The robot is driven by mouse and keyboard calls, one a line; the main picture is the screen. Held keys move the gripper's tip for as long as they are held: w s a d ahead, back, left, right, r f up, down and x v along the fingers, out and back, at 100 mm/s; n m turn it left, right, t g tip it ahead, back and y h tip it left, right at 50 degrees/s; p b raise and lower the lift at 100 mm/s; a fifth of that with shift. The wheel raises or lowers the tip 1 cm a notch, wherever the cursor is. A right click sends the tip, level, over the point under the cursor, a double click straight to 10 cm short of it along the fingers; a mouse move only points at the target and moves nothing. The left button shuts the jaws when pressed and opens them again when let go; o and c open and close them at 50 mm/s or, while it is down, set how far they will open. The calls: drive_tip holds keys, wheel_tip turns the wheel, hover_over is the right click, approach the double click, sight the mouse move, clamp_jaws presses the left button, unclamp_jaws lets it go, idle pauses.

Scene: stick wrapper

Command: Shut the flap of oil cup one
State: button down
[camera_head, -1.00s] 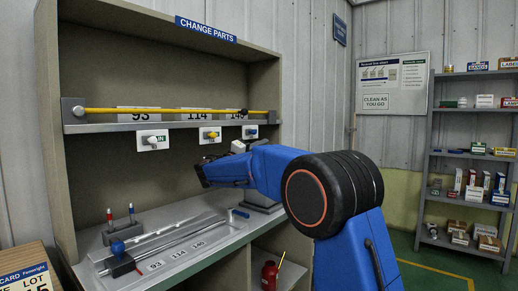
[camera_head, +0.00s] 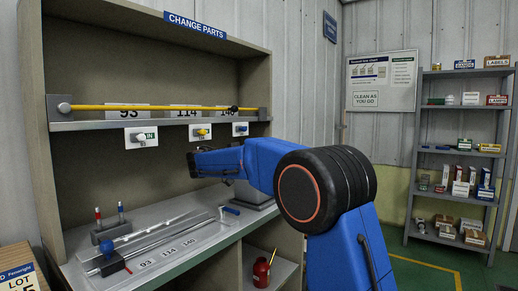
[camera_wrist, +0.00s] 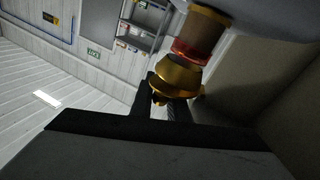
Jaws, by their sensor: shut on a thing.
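My gripper (camera_head: 192,163) is at the left end of my blue arm, above the bench and in front of the cabinet. In the wrist view my dark fingers (camera_wrist: 163,103) are closed on a brass-coloured part (camera_wrist: 180,78). Above it in that view is a red ring and a brownish cylinder (camera_wrist: 202,32). I cannot tell whether this is oil cup one, and no flap is clear. The head view does not show what is between the fingers.
The cabinet bench (camera_head: 205,240) carries metal rods on a tray and a stand (camera_head: 110,231) with red and blue-topped pins. A yellow rod (camera_head: 150,107) lies along the upper ledge. A red oil can (camera_head: 261,272) stands below. Grey shelves (camera_head: 415,170) are at right.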

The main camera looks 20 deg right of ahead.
drive_tip(key=shift+s+d+f+m+g+y, duration=0.15)
drive_tip(key=shift+f+m, duration=0.15)
drive_tip(key=shift+m, duration=0.4)
drive_tip(key=shift+s+d+f+m+g+y, duration=0.15)
drive_tip(key=shift+f+m, duration=0.15)
drive_tip(key=shift+m, duration=0.4)
drive_tip(key=shift+a, duration=0.1)
drive_tip(key=c, duration=1.7)
unclamp_jaws()
drive_tip(key=v, duration=1.7)
drive_tip(key=shift+a, duration=0.25)
